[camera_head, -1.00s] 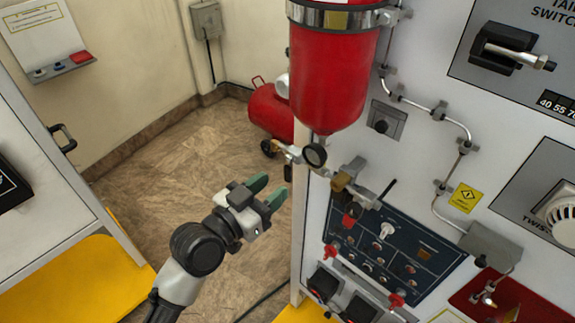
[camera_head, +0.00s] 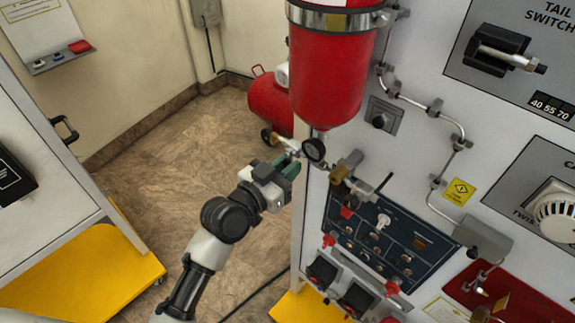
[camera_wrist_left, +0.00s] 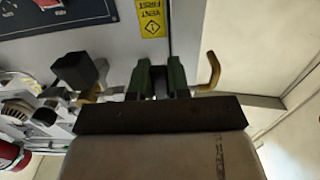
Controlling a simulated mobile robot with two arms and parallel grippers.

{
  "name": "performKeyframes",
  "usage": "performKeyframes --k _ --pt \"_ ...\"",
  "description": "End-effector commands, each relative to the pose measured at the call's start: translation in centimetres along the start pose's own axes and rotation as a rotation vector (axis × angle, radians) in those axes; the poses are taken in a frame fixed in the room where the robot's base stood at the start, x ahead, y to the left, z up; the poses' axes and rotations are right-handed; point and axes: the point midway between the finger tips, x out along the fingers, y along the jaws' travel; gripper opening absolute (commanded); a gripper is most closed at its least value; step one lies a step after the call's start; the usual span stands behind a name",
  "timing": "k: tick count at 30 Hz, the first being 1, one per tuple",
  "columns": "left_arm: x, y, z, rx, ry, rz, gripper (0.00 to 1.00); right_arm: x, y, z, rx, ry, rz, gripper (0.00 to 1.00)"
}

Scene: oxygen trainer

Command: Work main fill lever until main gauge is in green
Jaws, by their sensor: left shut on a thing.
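The gauge face is too small to read. In the left wrist view the two green fingers (camera_wrist_left: 160,80) stand close together with a dark piece between them. A bent brass piece (camera_wrist_left: 211,72) is just to their right. My right gripper is not in view.
A red tank (camera_head: 268,103) stands on the floor behind. A white cabinet with a yellow base (camera_head: 90,280) is at the left.

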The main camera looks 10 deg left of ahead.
Motion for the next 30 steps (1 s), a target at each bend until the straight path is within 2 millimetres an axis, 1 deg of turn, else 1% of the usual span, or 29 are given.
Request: performKeyframes --k 5,13,23,24,28,30 --pt "-0.02 0.15 0.00 -0.035 0.000 0.000 0.00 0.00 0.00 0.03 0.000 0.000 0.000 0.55" --pt "-0.02 0.88 -0.13 -0.232 0.001 0.000 0.00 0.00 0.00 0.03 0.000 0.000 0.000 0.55" --pt "-0.02 0.93 -0.14 -0.250 0.001 0.000 0.00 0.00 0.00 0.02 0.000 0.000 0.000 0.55" --pt "-0.02 0.93 -0.14 -0.249 0.000 0.000 0.23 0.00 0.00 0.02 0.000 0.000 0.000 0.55" --pt "-0.02 0.93 -0.13 -0.249 0.000 0.000 0.43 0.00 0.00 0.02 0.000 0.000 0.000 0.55" --pt "-0.02 0.93 -0.13 -0.248 0.000 0.000 0.43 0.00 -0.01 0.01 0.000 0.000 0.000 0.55"
